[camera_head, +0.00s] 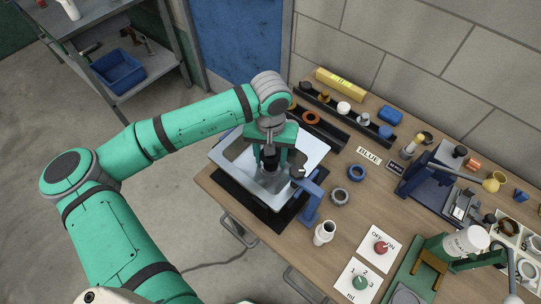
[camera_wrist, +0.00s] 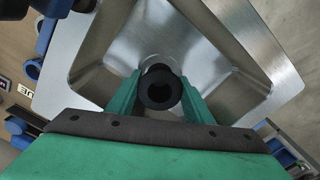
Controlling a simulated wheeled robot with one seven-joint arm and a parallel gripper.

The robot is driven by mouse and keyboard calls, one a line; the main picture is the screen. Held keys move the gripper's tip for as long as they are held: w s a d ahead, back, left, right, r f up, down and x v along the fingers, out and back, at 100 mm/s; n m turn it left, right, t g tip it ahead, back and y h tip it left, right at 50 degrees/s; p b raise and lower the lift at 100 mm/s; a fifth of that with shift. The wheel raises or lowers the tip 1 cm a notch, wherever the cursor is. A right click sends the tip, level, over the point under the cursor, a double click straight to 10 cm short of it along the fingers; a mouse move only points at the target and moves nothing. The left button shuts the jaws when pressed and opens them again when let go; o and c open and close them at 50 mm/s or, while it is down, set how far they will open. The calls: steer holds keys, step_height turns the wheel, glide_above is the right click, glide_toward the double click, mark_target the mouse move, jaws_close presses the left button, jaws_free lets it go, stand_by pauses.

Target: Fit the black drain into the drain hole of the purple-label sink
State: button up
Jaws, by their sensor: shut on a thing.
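A steel sink (camera_head: 314,147) lies on a black mat (camera_head: 232,182) at the left end of the wooden bench. My green gripper (camera_head: 270,166) is over the sink basin, pointing down. In the wrist view my gripper (camera_wrist: 158,95) is shut on the black drain (camera_wrist: 159,90), a round black piece with a dark hollow middle. The sink's basin (camera_wrist: 150,40) surrounds it in that view. A grey round edge shows just behind the drain; most of the drain hole is hidden by the drain. I cannot see a purple label on the sink.
A blue clamp-like fixture (camera_head: 311,198) stands at the sink's right front edge. A rack of rings (camera_head: 318,124) lies behind. A "BLUE" card (camera_head: 369,156) lies flat on the bench.

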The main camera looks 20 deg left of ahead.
steer(key=shift+f, duration=0.6)
steer(key=o, duration=1.2)
step_height(320, 180, up, 11)
steer(key=shift+f, duration=0.1)
stand_by(0.4)
